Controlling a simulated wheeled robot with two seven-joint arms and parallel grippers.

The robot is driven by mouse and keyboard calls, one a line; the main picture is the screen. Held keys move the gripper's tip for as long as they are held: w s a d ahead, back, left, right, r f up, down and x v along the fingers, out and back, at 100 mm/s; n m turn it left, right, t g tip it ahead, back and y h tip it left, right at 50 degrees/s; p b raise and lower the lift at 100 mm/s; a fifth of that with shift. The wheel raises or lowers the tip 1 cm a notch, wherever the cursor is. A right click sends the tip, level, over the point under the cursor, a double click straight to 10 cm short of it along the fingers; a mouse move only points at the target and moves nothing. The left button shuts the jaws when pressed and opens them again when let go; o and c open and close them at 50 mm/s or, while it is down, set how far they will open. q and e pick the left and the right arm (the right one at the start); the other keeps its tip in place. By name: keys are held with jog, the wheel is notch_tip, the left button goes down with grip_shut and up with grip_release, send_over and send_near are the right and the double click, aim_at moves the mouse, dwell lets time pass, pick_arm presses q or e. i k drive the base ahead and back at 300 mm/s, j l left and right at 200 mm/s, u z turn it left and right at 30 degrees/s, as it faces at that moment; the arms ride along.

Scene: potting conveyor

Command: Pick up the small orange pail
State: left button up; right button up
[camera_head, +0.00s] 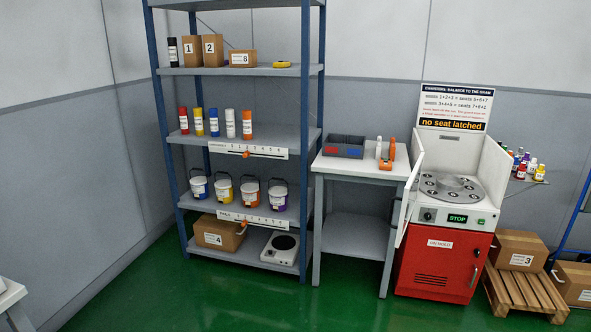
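The orange-marked pail (250,192) stands upright on the third shelf down of the blue-framed rack. Neither of my grippers is in view.
A slider strip (252,220) runs along the pail shelf's front edge. A grey side table (362,163) stands right of the rack, beside a red-based machine (437,263). A white table corner (8,296) is at lower left. Green floor before the rack is clear.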

aim_at(250, 191)
jog(key=i, duration=1.45)
jog(key=i+z, duration=0.1)
jog(key=i, duration=0.5)
jog(key=i+j+z, duration=0.1)
jog(key=i, duration=0.45)
jog(key=i+j, duration=0.15)
jog(key=i, duration=0.45)
jog(key=l+z, duration=0.05)
